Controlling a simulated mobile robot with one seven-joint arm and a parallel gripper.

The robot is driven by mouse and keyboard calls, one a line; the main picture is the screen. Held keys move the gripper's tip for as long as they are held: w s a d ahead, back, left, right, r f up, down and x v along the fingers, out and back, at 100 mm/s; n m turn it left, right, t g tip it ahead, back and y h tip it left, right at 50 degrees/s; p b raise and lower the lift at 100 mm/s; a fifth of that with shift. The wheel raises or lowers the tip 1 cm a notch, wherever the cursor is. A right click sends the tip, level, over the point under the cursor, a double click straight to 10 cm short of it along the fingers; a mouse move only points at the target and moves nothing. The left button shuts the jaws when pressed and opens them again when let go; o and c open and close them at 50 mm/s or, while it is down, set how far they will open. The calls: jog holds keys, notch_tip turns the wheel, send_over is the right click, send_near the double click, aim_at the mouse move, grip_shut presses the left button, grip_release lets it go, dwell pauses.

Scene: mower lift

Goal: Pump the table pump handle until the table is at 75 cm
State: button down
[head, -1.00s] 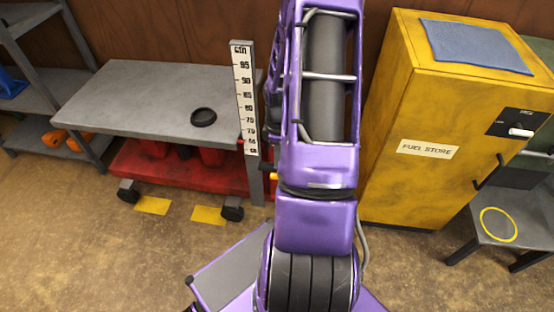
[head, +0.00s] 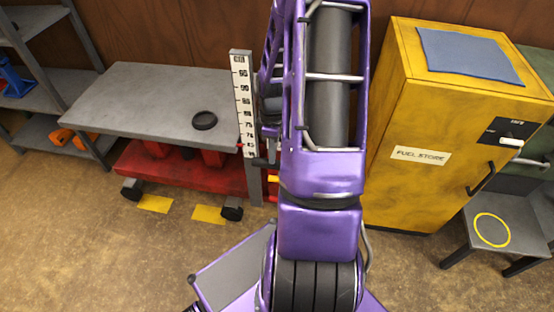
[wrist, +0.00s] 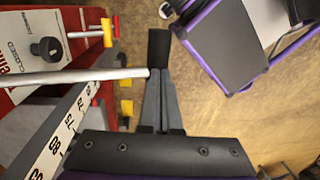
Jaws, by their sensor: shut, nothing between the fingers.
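The grey lift table (head: 150,95) stands at left in the head view on a red base (head: 180,175). A white cm scale (head: 244,110) rises at its right end. A small red pointer (head: 240,147) is low on the scale, around 65; small digits make this uncertain. In the wrist view a silver rod (wrist: 80,76), apparently the pump handle, runs from the left to beside my fingers. My gripper (wrist: 160,75) is shut and empty at the rod's end. A black block (wrist: 158,46) is at the fingertips; I cannot tell whether it is the handle's grip. My arm hides this area in the head view.
A black ring (head: 204,120) lies on the table. A yellow fuel cabinet (head: 430,120) stands at right. In the wrist view, a black knob (wrist: 46,49) and a yellow-ended lever (wrist: 108,32) sit on the red-and-white panel. Open floor (head: 90,250) lies in front of the table.

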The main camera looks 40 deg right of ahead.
notch_tip(320, 180, up, 6)
jog(key=a, duration=0.1)
jog(key=shift+s+r+p, duration=0.15)
jog(key=shift+s+p, duration=0.25)
dwell(0.4)
